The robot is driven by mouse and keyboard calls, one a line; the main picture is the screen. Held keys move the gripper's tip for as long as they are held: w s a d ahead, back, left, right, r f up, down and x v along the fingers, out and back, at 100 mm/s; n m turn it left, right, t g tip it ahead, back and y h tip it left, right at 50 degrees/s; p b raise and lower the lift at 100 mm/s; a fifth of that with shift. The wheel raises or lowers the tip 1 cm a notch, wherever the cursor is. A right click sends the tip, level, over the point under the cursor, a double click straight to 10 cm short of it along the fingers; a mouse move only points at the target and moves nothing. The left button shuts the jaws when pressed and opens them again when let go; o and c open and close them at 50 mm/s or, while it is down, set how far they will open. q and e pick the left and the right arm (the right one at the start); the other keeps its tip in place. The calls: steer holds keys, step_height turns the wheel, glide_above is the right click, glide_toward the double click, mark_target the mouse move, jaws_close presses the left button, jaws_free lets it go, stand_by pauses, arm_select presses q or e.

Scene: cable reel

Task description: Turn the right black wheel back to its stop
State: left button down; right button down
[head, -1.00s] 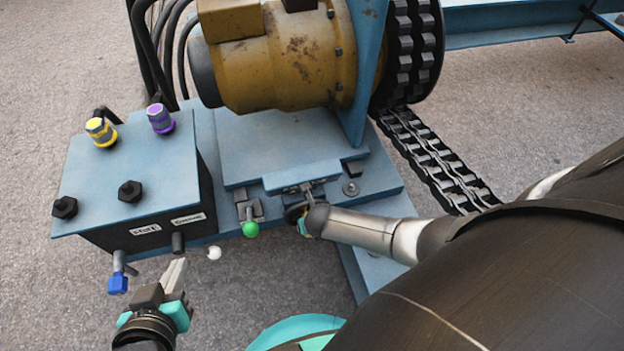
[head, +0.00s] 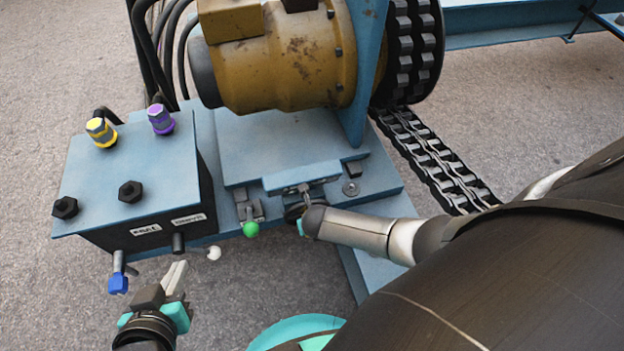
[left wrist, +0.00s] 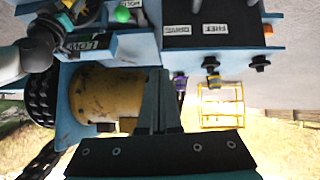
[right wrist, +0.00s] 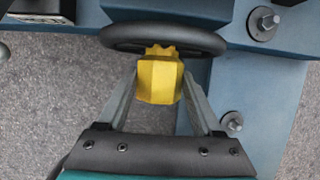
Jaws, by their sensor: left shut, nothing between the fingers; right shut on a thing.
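The black wheel (right wrist: 165,38) fills the top of the right wrist view, with a ribbed yellow hub (right wrist: 160,78) in front of it. My right gripper (right wrist: 160,85) has a finger on each side of this hub and is shut on it. In the head view the wheel (head: 294,212) is partly hidden behind my right wrist, below the blue motor mount. My left gripper (head: 180,268) is shut and empty, just below the front of the control box. Its closed fingers also show in the left wrist view (left wrist: 160,80).
The blue control box (head: 125,180) has a blue-tipped lever (head: 118,284) and a white-knobbed lever (head: 214,253) near my left gripper. A green-knobbed lever (head: 251,229) stands left of the wheel. A yellow motor (head: 285,60) and chain (head: 430,160) lie behind.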

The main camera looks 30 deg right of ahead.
steer(key=shift+a+h, duration=0.15)
steer(key=shift+h, duration=0.65)
steer(key=shift+w+g+h, duration=0.1)
steer(key=shift+g+h, duration=0.2)
steer(key=shift+h, duration=0.1)
steer(key=shift+a+f+n+h+b, duration=0.1)
steer(key=shift+n+h+b, duration=0.2)
steer(key=shift+n+h, duration=0.15)
steer(key=shift+a+f+g+h+b, duration=0.1)
steer(key=shift+g+h+b, duration=0.2)
steer(key=shift+h+b, duration=0.75)
steer(key=shift+h, duration=0.2)
arm_select(q)
steer(key=shift+w+d+r+t+h, duration=0.15)
steer(key=shift+d+r+t+h, duration=0.3)
steer(key=shift+d+t, duration=0.35)
steer(key=shift+w+d+r+t+h, duration=0.1)
steer(key=shift+d+r+t+h, duration=0.3)
steer(key=shift+d+t, duration=0.45)
steer(key=shift+w+d+r+t+h, duration=0.15)
steer(key=shift+d+r+t+h, duration=0.35)
steer(key=shift+t, duration=0.45)
arm_select(e)
steer(key=shift+n, duration=0.25)
arm_select(q)
steer(key=shift+d+f, duration=0.1)
arm_select(e)
steer(key=shift+c, duration=0.2)
jaws_free()
